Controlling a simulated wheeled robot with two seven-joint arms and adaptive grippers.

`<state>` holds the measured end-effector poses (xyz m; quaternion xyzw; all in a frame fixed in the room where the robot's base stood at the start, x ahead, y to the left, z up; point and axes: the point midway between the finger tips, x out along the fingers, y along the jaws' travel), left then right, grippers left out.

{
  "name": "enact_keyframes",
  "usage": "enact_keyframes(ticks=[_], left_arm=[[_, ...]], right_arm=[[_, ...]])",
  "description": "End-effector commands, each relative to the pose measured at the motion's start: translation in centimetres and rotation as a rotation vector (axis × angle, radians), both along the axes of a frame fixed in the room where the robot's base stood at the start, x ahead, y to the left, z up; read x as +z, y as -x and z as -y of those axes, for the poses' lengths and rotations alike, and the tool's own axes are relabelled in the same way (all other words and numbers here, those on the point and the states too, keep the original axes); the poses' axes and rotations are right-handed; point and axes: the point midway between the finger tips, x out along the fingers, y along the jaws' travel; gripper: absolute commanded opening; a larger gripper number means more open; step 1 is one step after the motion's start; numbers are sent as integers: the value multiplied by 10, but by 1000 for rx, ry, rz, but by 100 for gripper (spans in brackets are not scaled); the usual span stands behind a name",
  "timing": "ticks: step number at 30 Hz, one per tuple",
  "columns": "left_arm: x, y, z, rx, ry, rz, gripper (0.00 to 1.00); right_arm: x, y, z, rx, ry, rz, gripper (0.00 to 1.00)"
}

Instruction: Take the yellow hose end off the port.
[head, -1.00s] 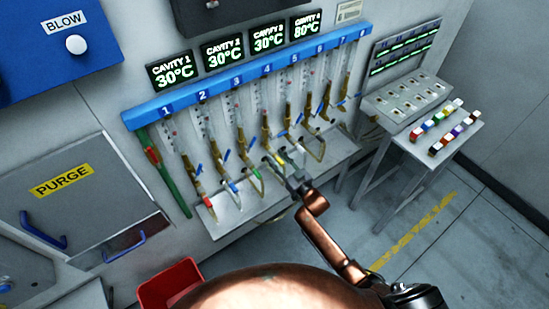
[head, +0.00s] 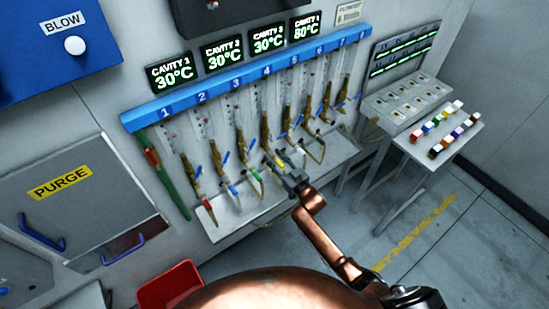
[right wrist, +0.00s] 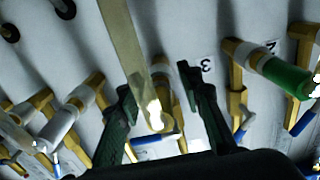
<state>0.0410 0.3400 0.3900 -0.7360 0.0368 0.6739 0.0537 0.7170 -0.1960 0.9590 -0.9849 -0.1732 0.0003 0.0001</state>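The yellow hose end (head: 279,161) is at the lower fitting of the fourth flow column in the head view, right at my right gripper's tips. In the right wrist view the pale yellow hose (right wrist: 130,50) runs down between my fingers, in front of a brass fitting. My right gripper (right wrist: 154,80) is open, with one dark finger on each side of the hose. A gap shows between the hose and the right-hand finger. Contact on the left-hand side cannot be told. In the head view the gripper (head: 283,172) partly hides the hose and port. My left gripper is out of view.
A green hose end (right wrist: 285,75) sits on a neighbouring fitting, and blue-handled valves crowd the row. The metal ledge (head: 230,205) lies below the columns. A stand (head: 445,145) with coloured blocks is to the right, and a red bin (head: 170,287) is at the lower left.

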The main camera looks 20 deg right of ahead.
Motion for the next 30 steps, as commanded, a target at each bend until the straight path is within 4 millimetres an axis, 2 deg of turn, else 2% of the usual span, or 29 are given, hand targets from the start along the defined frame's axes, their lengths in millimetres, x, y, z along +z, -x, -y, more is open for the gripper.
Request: enact_keyframes(ticks=[27, 30], left_arm=[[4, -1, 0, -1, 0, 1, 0], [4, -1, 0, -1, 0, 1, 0]], right_arm=[[0, 0, 0, 0, 0, 1, 34], [0, 0, 0, 0, 0, 1, 27]])
